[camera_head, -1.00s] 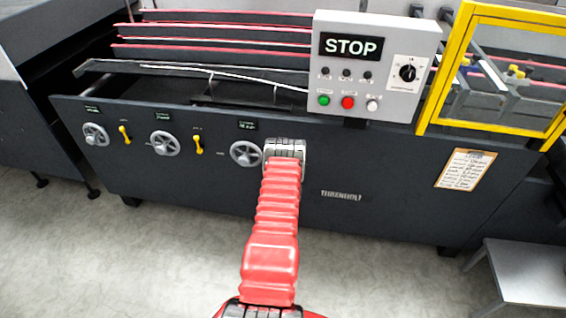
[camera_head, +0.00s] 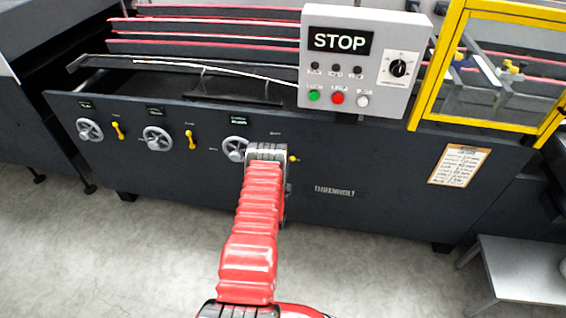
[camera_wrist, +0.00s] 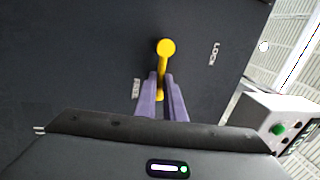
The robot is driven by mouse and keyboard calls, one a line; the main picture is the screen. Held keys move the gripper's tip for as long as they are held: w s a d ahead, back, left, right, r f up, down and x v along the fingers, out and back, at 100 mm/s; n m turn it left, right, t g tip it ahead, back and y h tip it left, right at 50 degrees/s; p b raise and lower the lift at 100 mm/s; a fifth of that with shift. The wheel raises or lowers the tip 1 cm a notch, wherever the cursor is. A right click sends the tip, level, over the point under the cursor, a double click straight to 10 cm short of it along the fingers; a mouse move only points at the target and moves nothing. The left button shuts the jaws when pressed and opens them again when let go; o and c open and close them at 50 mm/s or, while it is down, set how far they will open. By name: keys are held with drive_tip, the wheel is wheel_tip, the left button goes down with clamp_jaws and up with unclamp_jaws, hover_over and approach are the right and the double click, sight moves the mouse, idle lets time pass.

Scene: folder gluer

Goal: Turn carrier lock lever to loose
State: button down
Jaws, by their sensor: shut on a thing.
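The yellow lever (camera_wrist: 165,55) with a round knob stands in the wrist view between the two purple fingers of my gripper (camera_wrist: 161,79), which are shut on its stem. The knob sticks out beyond the fingertips. A label reading LOCK (camera_wrist: 215,54) is to the right of the lever. Another label (camera_wrist: 136,88), hard to read, is by the left finger. In the head view my gripper (camera_head: 267,152) is at the dark front panel, right of the third handwheel (camera_head: 235,149). Only a small yellow bit of the lever (camera_head: 293,159) shows at its right; the fingers are hidden.
Two other yellow levers (camera_head: 118,130) (camera_head: 190,140) and two more handwheels (camera_head: 89,130) (camera_head: 158,138) are on the panel to the left. A control box (camera_head: 352,85) reading STOP overhangs at upper right. A yellow-framed guard (camera_head: 420,100) and a grey table (camera_head: 510,262) are further right.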

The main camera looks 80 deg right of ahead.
drive_tip(key=shift+a+f, duration=0.2)
drive_tip(key=shift+f, duration=0.15)
drive_tip(key=c, duration=1.8)
unclamp_jaws()
drive_tip(key=shift+s+d+r, duration=0.1)
drive_tip(key=shift+s+r, duration=0.05)
drive_tip(key=shift+r, duration=0.05)
drive_tip(key=shift+c, duration=0.2)
drive_tip(key=v, duration=1.3)
drive_tip(key=shift+a, duration=0.35)
drive_tip(key=shift+f, duration=0.1)
